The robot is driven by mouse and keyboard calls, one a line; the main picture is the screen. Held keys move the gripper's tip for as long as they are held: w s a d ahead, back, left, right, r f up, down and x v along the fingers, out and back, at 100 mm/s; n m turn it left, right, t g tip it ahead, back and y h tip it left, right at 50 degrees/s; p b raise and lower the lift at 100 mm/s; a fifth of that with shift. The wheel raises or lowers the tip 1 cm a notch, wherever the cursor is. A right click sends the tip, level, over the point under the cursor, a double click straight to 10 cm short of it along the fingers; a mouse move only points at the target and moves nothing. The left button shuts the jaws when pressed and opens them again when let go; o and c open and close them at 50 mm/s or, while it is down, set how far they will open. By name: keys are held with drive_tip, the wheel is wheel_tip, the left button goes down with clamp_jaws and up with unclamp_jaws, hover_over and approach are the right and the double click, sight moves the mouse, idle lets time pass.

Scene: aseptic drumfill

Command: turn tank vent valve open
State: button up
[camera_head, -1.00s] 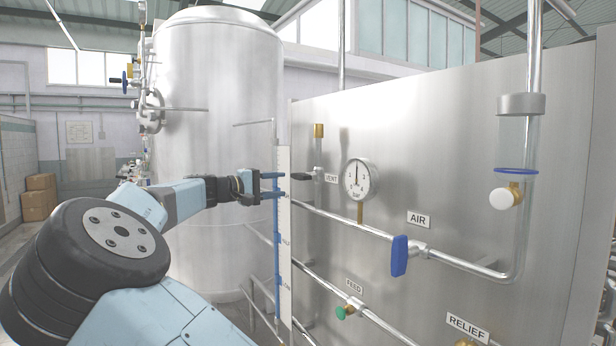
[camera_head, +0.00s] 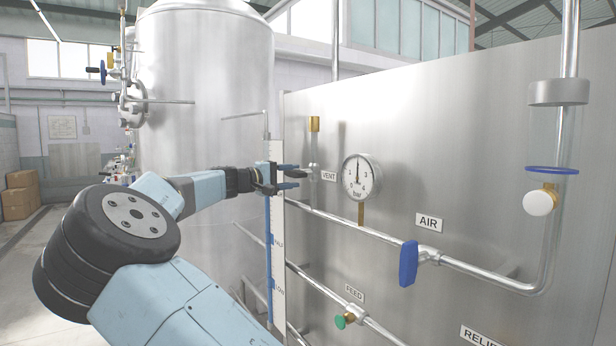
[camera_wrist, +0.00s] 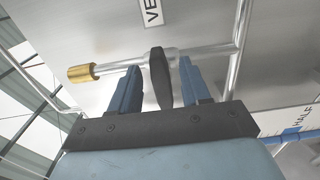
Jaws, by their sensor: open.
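The vent valve has a black lever handle (camera_wrist: 159,76) on a thin metal pipe with a brass end (camera_wrist: 83,73). In the head view the brass end (camera_head: 314,124) stands above the valve, left of the VENT label (camera_head: 329,176). My gripper (camera_head: 296,177) is open at the valve, and its fingers hide most of the handle there. In the wrist view my gripper (camera_wrist: 160,66) has one blue finger on each side of the handle. The right finger looks nearer to it. I cannot tell whether either finger touches it.
A pressure gauge (camera_head: 360,177) sits right of the valve. The blue AIR handle (camera_head: 408,263) and green FEED handle (camera_head: 341,322) are lower on the steel panel (camera_head: 440,130). A level scale (camera_head: 277,230) stands close beside my gripper. A large tank (camera_head: 205,90) is behind.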

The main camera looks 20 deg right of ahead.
sight(306, 175)
drive_tip(key=shift+x, duration=2.85)
drive_tip(key=shift+c, duration=0.4)
clamp_jaws()
